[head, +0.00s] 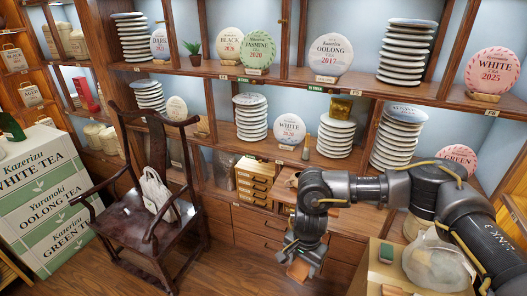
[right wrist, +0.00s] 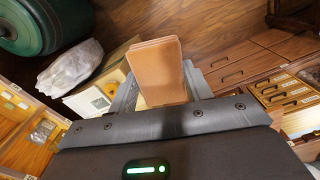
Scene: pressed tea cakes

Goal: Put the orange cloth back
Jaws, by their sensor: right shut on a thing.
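The orange cloth (right wrist: 160,68) is a flat folded rectangle in the right wrist view, held between the two fingers of my right gripper (right wrist: 160,92). In the head view, my right gripper (head: 303,258) points down in front of the wooden drawers, and the cloth (head: 297,271) shows at its fingertips, above the floor. The part of the cloth between the fingers is partly hidden. My left gripper is not in view.
Shelves with stacked tea cakes and upright labelled discs (head: 331,54) fill the back. A dark chair (head: 130,238) with a white bag (head: 158,196) stands left. A box (head: 395,262) with a plastic-wrapped item (head: 437,262) stands at front right. Drawers (head: 258,225) are behind the gripper.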

